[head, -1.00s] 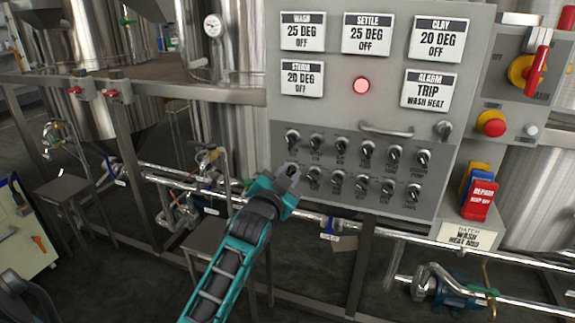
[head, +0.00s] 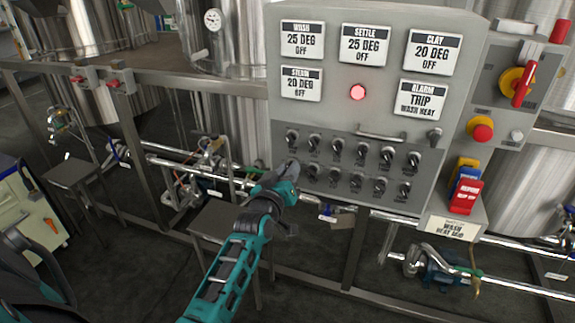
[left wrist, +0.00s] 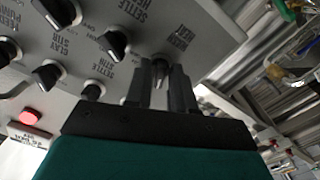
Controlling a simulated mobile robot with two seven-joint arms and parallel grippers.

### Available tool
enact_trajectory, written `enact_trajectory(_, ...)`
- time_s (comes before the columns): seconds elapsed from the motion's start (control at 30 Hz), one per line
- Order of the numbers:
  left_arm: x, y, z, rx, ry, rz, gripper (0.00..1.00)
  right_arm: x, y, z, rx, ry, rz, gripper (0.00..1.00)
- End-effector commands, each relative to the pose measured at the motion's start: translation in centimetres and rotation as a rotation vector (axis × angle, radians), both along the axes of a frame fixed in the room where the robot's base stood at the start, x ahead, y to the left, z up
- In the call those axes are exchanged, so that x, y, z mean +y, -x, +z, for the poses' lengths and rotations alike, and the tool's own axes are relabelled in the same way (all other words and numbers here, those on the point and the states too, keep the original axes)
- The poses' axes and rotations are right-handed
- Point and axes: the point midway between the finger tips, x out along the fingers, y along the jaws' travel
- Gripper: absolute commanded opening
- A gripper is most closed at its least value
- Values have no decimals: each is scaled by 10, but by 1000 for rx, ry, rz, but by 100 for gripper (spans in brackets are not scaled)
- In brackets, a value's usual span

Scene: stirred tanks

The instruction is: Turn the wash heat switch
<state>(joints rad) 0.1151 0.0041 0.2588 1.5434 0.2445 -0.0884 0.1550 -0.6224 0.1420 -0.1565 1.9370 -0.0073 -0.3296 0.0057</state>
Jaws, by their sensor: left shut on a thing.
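The grey control panel (head: 455,60) carries two rows of black rotary switches. My left gripper (head: 293,168) is at the left end of the lower row and hides the switch there. The wash display (head: 302,39) reads 25 DEG OFF. The alarm display (head: 422,99) reads TRIP WASH HEAT. My right gripper is not in view.
A red lamp (head: 358,92) is lit on the panel. A bar handle (head: 380,136) sticks out above the switches. Red, yellow and blue tags (head: 466,188) hang at right. Pipes and a blue pump (head: 441,272) lie below. A small stool (head: 70,172) stands at left.

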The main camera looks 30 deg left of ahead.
Motion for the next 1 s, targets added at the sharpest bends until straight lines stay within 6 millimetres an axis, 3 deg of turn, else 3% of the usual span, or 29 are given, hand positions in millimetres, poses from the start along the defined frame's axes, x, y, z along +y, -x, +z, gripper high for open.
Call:
enact_trajectory(0.5, 0, 0, 0, -103, 436, 0, 0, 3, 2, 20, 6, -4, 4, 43)
enact_trajectory(1.0, 0, 0, 0, -146, 614, -1, 0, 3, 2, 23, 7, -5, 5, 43)
